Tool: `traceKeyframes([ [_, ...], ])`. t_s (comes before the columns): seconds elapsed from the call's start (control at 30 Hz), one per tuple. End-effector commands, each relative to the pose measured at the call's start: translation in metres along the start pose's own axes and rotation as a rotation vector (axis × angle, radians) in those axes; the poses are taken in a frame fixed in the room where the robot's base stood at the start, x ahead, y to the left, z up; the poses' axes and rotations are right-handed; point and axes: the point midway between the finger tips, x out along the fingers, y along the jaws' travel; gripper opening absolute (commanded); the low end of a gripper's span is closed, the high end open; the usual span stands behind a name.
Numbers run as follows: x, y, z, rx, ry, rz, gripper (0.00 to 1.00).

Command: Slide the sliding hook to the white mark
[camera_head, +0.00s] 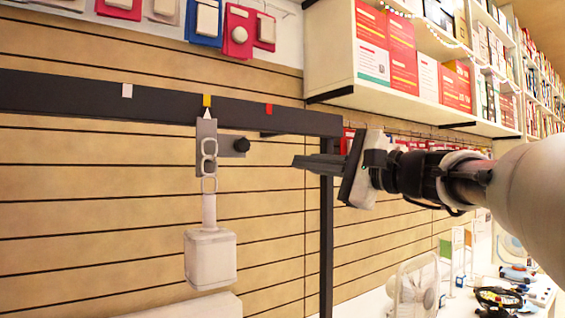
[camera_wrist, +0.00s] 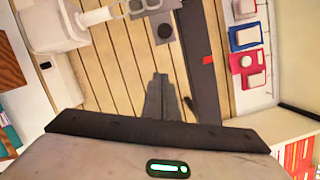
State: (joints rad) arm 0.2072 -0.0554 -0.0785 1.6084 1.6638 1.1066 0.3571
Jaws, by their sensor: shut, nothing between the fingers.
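The white mark (camera_head: 127,90) is further left on the rail and the red mark (camera_head: 268,109) further right. In the wrist view the shut fingers (camera_wrist: 160,78) point toward the knob (camera_wrist: 165,31).
The rail's dark upright post (camera_head: 326,240) stands just behind my gripper in the head view. A shelf with red boxes (camera_head: 388,50) is at upper right. A white fan (camera_head: 416,288) stands below right. The slatted wall (camera_head: 90,190) left of the hook is bare.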

Motion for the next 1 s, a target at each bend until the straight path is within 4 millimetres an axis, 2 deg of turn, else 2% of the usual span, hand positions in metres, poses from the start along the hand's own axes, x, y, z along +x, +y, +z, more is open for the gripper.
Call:
traceKeyframes([
  [0.2,0.048,-0.002,0.002,0.001,-0.004,0.003,0.00],
  [0.37,0.081,-0.001,0.002,0.000,-0.002,0.003,0.00],
  [0.43,0.083,-0.002,0.016,-0.004,-0.004,0.001,0.00],
  [0.6,0.087,-0.001,0.034,-0.003,-0.001,0.002,0.00],
  [1.0,0.088,0.001,0.040,-0.003,0.000,0.002,0.00],
])
